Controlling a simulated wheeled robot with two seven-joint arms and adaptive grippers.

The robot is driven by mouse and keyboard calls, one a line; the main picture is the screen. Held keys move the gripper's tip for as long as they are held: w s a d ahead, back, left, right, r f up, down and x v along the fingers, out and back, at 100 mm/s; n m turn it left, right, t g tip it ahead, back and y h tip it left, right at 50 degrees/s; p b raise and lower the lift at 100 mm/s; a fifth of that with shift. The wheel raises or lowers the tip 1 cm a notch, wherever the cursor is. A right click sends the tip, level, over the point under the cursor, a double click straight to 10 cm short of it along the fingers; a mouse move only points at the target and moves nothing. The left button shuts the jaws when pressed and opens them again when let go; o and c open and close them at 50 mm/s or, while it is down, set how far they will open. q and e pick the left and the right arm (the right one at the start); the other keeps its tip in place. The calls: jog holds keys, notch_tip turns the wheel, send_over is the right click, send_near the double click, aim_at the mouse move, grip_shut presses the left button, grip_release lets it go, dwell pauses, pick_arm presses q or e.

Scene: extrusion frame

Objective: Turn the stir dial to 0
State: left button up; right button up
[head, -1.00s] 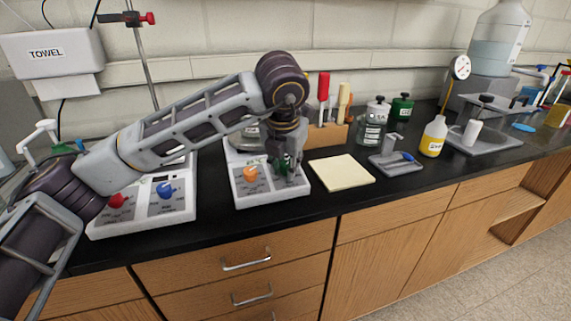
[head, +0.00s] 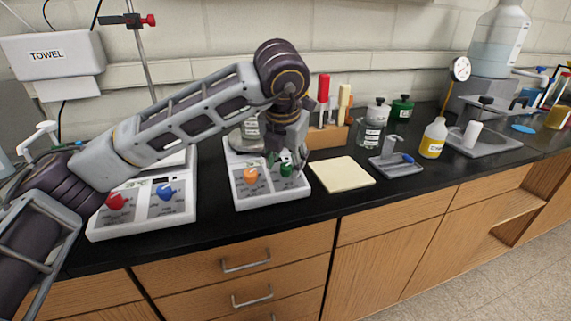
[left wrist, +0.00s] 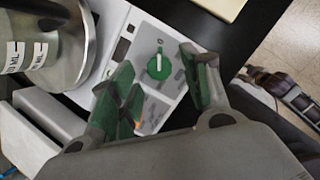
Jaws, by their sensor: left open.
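The right-hand hotplate (head: 270,201) has an orange dial (head: 250,175) and a green dial (head: 287,170) on its sloped front. I cannot read which one is labelled stir. My left gripper (head: 284,157) is just above and behind the green dial. In the left wrist view, the green dial (left wrist: 158,64) has a white pointer line toward the picture's top. The open green-padded fingers of the left gripper (left wrist: 158,72) are on either side of it, apart from it and empty. The orange dial is mostly hidden there. My right gripper is not seen.
A second device (head: 140,222) with red and blue dials stands to the left. A pale pad (head: 341,173) lies right of the hotplate. A tool block (head: 327,135) is behind it.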

pick_arm(q)
jog(key=v, duration=1)
jog(key=shift+f, duration=0.1)
